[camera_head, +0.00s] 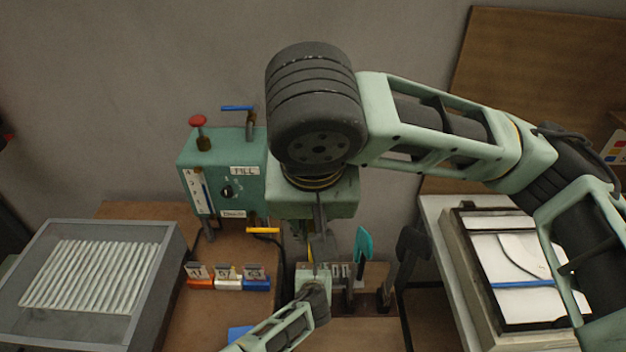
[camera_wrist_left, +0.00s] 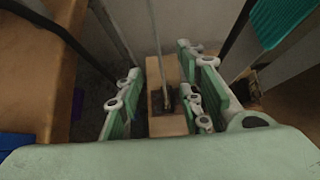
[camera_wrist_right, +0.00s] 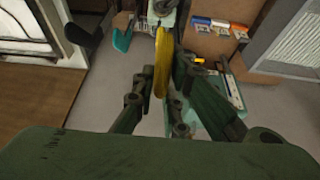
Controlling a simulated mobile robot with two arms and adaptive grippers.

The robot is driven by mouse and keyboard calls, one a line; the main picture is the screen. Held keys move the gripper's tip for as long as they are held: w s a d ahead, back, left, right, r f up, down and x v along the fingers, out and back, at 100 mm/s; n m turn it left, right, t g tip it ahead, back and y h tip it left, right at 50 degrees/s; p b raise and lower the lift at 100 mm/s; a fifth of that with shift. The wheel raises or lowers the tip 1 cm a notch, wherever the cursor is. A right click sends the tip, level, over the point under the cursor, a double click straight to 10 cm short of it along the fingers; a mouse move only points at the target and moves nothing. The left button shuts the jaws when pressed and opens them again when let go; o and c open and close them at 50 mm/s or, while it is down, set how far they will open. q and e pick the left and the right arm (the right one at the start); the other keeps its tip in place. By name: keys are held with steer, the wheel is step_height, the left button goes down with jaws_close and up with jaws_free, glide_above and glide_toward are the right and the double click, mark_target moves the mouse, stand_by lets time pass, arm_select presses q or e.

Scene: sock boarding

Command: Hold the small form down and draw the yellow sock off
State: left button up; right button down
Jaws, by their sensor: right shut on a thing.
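The yellow sock (camera_wrist_right: 161,62) hangs as a narrow strip between the fingers of my right gripper (camera_wrist_right: 160,98) in the right wrist view. That gripper is shut on it. In the head view only a small yellow sliver of the sock (camera_head: 310,255) shows below my right wrist. My left gripper (camera_wrist_left: 160,75) is low, at the stand. Its fingers are apart, on either side of a wooden base (camera_wrist_left: 168,128) and a thin upright piece (camera_wrist_left: 156,45), seen edge-on. I cannot tell whether this is the small form. My left fingertips are unclear in the head view.
A teal paddle shape (camera_head: 363,245) and a black one (camera_head: 411,243) stand just right of my grippers. A green machine (camera_head: 222,170) with a yellow handle (camera_head: 262,230) is behind left. A ribbed grey tray (camera_head: 150,310) is left; a white-topped box (camera_head: 510,270) is right.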

steer(key=s+p, duration=0.4)
steer(key=s, duration=0.6)
steer(key=shift+s, duration=0.3)
